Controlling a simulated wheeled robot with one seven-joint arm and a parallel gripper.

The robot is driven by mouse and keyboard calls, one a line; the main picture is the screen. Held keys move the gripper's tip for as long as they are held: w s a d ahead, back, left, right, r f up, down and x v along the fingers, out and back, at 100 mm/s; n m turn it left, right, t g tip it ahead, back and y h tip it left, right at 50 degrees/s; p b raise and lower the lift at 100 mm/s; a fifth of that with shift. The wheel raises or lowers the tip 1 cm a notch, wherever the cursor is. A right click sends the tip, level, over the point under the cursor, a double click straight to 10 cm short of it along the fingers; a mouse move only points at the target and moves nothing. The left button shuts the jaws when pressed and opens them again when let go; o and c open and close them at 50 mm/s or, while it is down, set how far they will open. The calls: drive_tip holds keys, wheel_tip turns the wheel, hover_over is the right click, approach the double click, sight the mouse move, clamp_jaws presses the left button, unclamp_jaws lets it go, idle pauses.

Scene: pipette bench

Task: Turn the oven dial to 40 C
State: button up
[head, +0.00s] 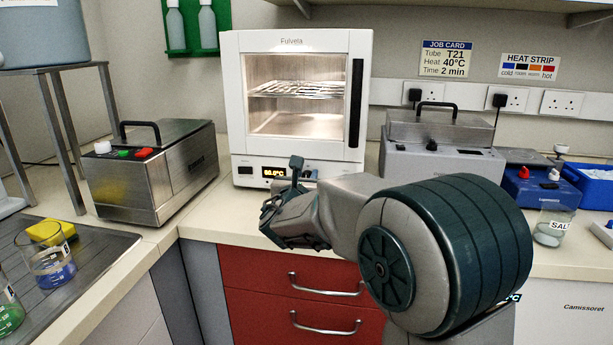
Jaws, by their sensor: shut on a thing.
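The white oven (297,100) stands at the back of the bench with its glass door shut and its inside lit. Its lower panel holds an amber display (274,172), whose digits are too small to read surely. My gripper (295,174) is at the panel, just right of the display. It is shut on what appears to be the oven dial, which the fingers and wrist mostly hide. The dial's setting cannot be seen. A job card (447,58) on the wall reads tube T21, heat 40°C, time 2 min.
A steel box with a black handle (155,170) stands left of the oven, and a grey lidded unit (437,150) stands right. A beaker of blue liquid (50,262) is at lower left. Red drawers (290,290) are below the bench edge.

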idle(0.4)
drive_tip(key=o, duration=1)
drive_tip(key=shift+s, duration=0.1)
drive_tip(key=v, duration=1.3)
drive_tip(key=shift+s+a+p, duration=0.15)
drive_tip(key=shift+s+p, duration=0.2)
